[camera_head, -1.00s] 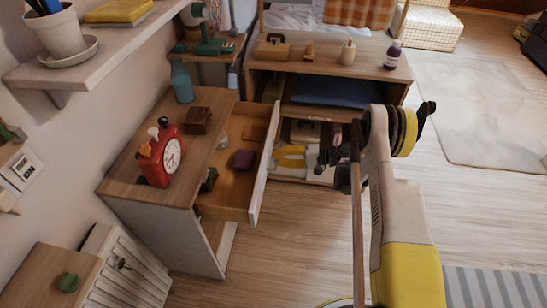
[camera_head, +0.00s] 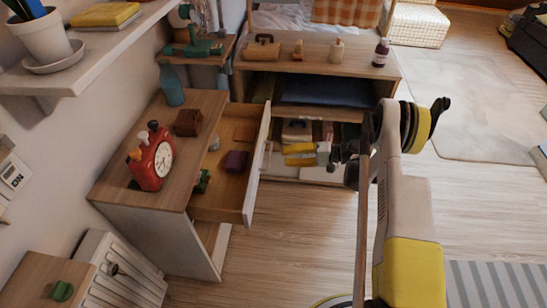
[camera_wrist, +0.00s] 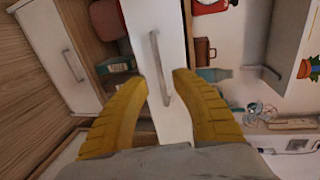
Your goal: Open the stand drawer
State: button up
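The wooden stand (camera_head: 130,204) is at left in the head view. Its drawer (camera_head: 222,206) is pulled well out, with its white front (camera_head: 257,165) facing right and small things inside. In the wrist view, the drawer front (camera_wrist: 152,15) fills the middle, with a grey bar handle (camera_wrist: 154,48) on it. My gripper (camera_head: 300,154) has yellow fingers and is just right of the drawer front, with a small gap. In the wrist view, my gripper (camera_wrist: 161,78) is open and empty. The handle lies ahead, partly between the fingertips in the picture, and the fingers do not close on it.
A red alarm clock (camera_head: 152,158), a brown box (camera_head: 188,122) and a teal bottle (camera_head: 171,86) stand on the stand. A purple thing (camera_head: 236,160) lies in the drawer. A shelf unit (camera_head: 345,65) is behind my gripper. The floor at right is mostly clear.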

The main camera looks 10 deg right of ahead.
jog(key=v, duration=0.5)
jog(key=shift+d, duration=0.15)
jog(key=w+a+r+h, duration=0.2)
jog(key=a+r+h, duration=0.2)
jog(key=r, duration=0.9)
jog(key=s+a+r+h, duration=0.35)
jog(key=s+r, duration=0.25)
jog(key=r, duration=0.3)
jog(key=s+r+n+h, duration=0.2)
jog(key=s+r+h, duration=0.1)
jog(key=s, duration=0.9)
jog(key=s+r+n+t+h, duration=0.1)
jog(key=s+h, duration=0.3)
jog(key=s, duration=0.7)
jog(key=shift+s+d+r+n+t, duration=0.15)
jog(key=shift+s+r+n+t, duration=0.2)
jog(key=shift+r+n, duration=0.4)
